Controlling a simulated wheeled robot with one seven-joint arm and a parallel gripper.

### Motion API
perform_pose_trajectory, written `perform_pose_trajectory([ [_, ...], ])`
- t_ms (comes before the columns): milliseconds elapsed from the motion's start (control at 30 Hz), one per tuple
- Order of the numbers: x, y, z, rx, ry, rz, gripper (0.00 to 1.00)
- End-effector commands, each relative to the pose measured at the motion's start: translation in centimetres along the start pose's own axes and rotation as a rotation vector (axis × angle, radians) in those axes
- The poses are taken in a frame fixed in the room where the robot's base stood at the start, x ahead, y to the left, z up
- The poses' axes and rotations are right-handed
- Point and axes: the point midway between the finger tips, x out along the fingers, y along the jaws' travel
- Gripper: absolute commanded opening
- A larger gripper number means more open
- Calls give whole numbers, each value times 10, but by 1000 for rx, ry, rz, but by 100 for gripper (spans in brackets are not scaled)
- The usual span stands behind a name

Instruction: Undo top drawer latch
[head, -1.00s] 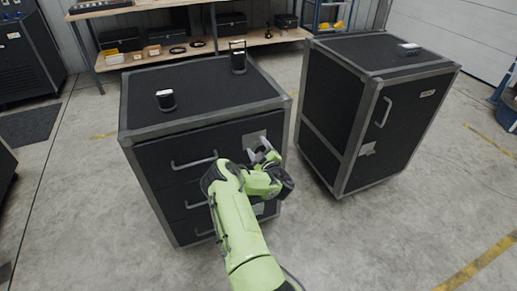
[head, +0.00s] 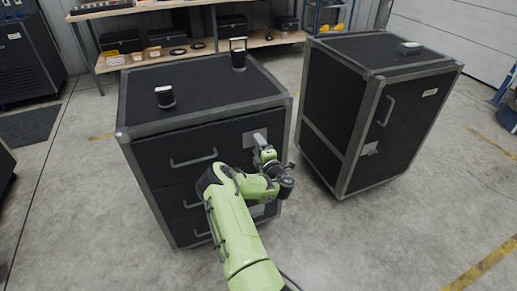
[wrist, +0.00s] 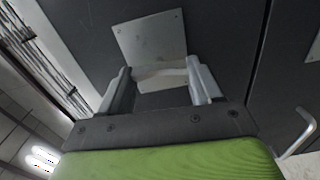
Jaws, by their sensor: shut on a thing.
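The black cabinet (head: 150,205) with grey edges stands at left in the head view, with several drawers. The top drawer (head: 160,145) has a grey bar handle (head: 193,161) and a light metal latch plate (head: 249,139) near its right end. My gripper (head: 260,141) is at this plate. In the wrist view the plate (wrist: 150,38) lies just beyond my gripper (wrist: 160,80). The two fingers stand on either side of a pale latch bar (wrist: 160,72) and are shut on it. The fingers and my wrist hide part of the latch in the head view.
A second black cabinet (head: 325,115) with a door handle (head: 388,111) stands to the right, past a narrow gap. Two small upright devices (head: 165,97) (head: 238,54) stand on the drawer cabinet. A workbench (head: 180,60) is behind.

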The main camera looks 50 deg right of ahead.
Motion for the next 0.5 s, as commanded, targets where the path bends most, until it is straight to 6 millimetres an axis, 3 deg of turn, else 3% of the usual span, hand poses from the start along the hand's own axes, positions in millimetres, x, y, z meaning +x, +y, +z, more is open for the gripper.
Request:
perform_pose_trajectory([
  [500, -1, -1, 1, -70, -4, -3, 33],
])
